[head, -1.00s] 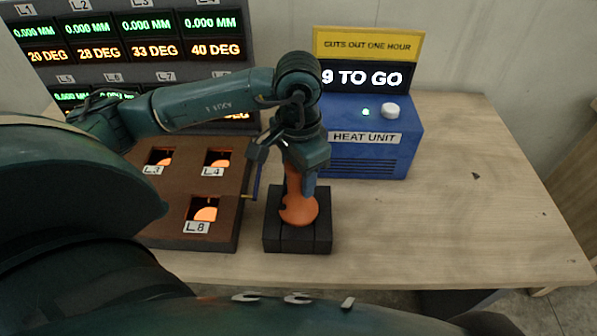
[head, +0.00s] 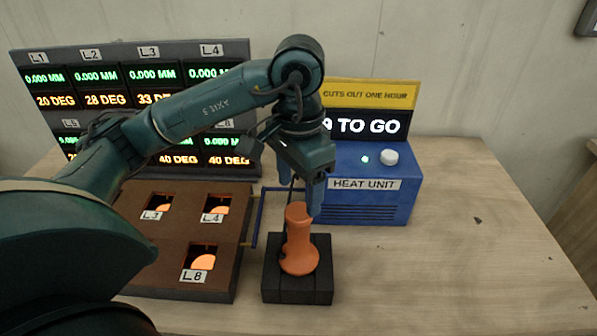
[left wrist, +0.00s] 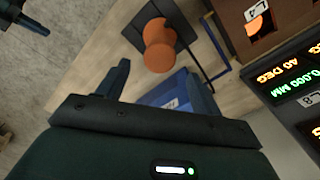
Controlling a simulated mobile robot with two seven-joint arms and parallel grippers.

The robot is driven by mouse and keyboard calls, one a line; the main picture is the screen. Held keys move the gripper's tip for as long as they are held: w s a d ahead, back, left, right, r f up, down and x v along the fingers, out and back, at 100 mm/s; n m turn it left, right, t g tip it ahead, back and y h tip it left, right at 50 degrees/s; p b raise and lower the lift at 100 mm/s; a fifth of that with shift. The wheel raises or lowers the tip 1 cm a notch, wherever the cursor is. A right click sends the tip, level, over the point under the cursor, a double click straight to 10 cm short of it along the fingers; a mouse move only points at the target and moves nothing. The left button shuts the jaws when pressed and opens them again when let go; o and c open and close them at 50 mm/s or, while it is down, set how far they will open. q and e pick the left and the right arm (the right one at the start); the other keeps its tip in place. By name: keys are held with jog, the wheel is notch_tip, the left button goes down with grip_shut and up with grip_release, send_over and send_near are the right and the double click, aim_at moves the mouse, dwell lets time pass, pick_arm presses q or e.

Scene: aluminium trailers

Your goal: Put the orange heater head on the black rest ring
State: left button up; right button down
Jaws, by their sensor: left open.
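The orange heater head (head: 299,248) stands upright on the black rest (head: 273,285), a dark block on the table. Its foot hides the middle of the block, so I cannot see a ring opening. My left gripper (head: 301,200) is open and empty just above the head's top, its fingers pointing down. In the left wrist view the orange head (left wrist: 159,50) shows beyond and between the two open fingers, with the black rest (left wrist: 133,37) behind it. A dark part at the upper left of that view looks like my right gripper (left wrist: 30,20); its jaws are unclear.
The blue heat unit (head: 372,190) stands close behind and right of the rest. A brown box (head: 170,255) with glowing openings is at its left, with a blue-and-yellow bar at its side. Display panels (head: 130,75) stand behind.

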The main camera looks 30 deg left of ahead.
pick_arm(q)
notch_tip(320, 180, up, 3)
jog(key=shift+f, duration=0.2)
jog(key=shift+r, duration=0.4)
jog(key=shift+s+f, duration=0.1)
jog(key=shift+s, duration=0.05)
